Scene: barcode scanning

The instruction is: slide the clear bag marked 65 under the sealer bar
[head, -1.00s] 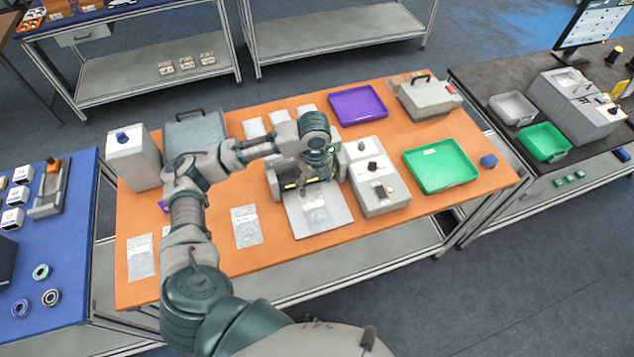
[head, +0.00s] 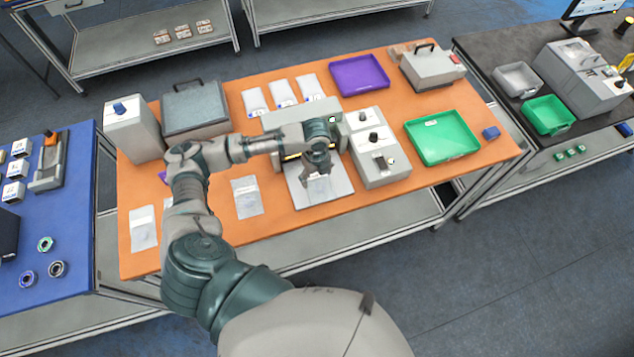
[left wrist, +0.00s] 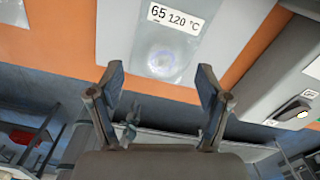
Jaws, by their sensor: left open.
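The clear bag (left wrist: 160,58) has a white label reading 65 and 120 °C. It lies on the grey plate of the sealer (head: 335,197), near the plate's front edge in the left wrist view. In the head view the bag is mostly hidden by my gripper. The sealer bar is largely behind my left arm. My left gripper (head: 317,179) is above the plate, open and empty; its fingers also show in the left wrist view (left wrist: 160,78), apart on either side below the bag. My right gripper is not in view.
A grey control box (head: 376,160) stands right of the sealer, beside a green tray (head: 441,138). A purple tray (head: 360,76) and several clear bags lie behind. Other clear bags (head: 247,197) lie on the orange table left of the plate.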

